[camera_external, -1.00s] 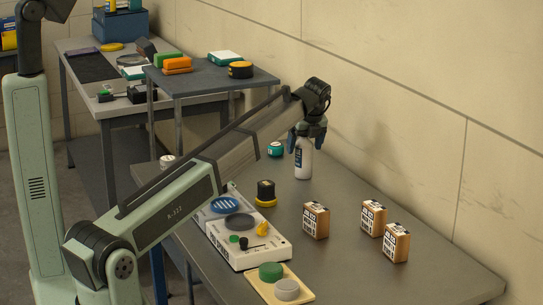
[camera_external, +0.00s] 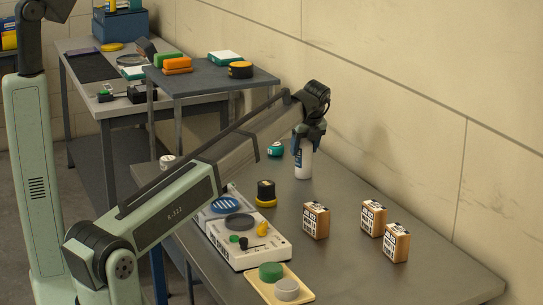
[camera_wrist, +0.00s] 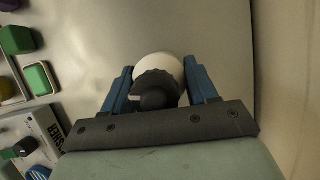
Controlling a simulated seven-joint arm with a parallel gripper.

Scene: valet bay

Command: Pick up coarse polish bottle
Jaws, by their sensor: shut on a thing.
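A white bottle (camera_external: 303,163) with a dark blue label stands upright on the grey table, towards the back near the wall. My gripper (camera_external: 309,143) is above it with its blue fingers shut around its upper part. In the wrist view the fingers of my gripper (camera_wrist: 160,93) lie on both sides of the bottle (camera_wrist: 160,66), and its black cap (camera_wrist: 155,90) sits between them. The label's words are too small to read, and the gripper hides the bottle's top in the external view.
The wall (camera_external: 400,140) runs close behind.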

